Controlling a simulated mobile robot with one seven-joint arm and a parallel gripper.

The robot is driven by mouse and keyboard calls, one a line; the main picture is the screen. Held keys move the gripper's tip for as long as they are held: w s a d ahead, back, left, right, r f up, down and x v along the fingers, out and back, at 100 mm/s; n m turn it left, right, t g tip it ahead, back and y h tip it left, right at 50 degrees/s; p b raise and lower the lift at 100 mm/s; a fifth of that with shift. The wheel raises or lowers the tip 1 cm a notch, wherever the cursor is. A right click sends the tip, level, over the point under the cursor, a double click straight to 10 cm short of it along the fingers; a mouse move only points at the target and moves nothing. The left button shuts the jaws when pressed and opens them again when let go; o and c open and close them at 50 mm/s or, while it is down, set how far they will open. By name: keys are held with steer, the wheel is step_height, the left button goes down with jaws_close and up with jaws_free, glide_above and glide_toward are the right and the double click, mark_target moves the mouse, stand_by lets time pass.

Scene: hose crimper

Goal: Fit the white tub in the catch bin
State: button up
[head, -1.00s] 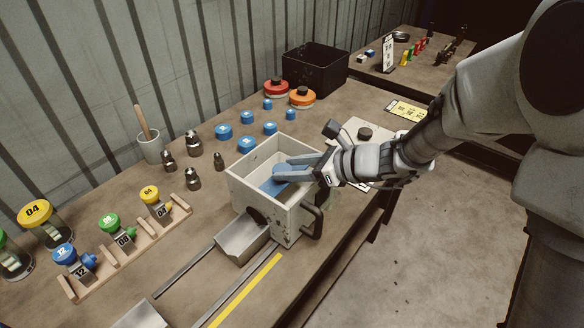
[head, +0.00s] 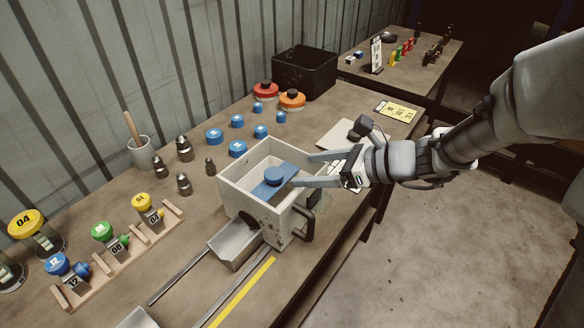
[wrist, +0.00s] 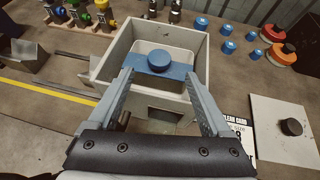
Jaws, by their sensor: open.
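A pale, worn box-shaped bin (head: 240,205) with a dark side handle stands on the bench, open at the top. A white inner tub (wrist: 180,52) shows inside it in the wrist view, below the bin's rim. A blue bar with a round blue knob (head: 273,176) spans the opening inside; the knob also shows in the wrist view (wrist: 159,61). My gripper (head: 303,170) is open and empty, its fingertips at the bin's right rim and apart from the knob. I cannot tell whether the tub sits fully down; its lower part is hidden.
A metal tray (head: 236,246) sits by rails at the bin's front. Several blue caps (head: 237,149) stand behind, with metal fittings (head: 184,148) to the left. A black crate (head: 305,72) is at the back. A pale plate with a dark knob (wrist: 285,130) lies to the right.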

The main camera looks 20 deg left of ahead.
steer(key=s+d+r+n+t+h, duration=0.1)
steer(key=s+d+r+n+h, duration=0.2)
steer(key=d+n, duration=0.3)
steer(key=s+d+r+n+t+h, duration=0.2)
steer(key=s+d+n+h, duration=0.3)
steer(key=d, duration=0.7)
steer(key=s+d+r+n+t+h, duration=0.1)
steer(key=s+d+r+n+h, duration=0.2)
steer(key=s+d+n, duration=0.3)
steer(key=d+n+h, duration=0.1)
steer(key=d+n, duration=0.1)
steer(key=d, duration=0.1)
steer(key=shift+s+r, duration=0.25)
steer(key=shift+r, duration=0.05)
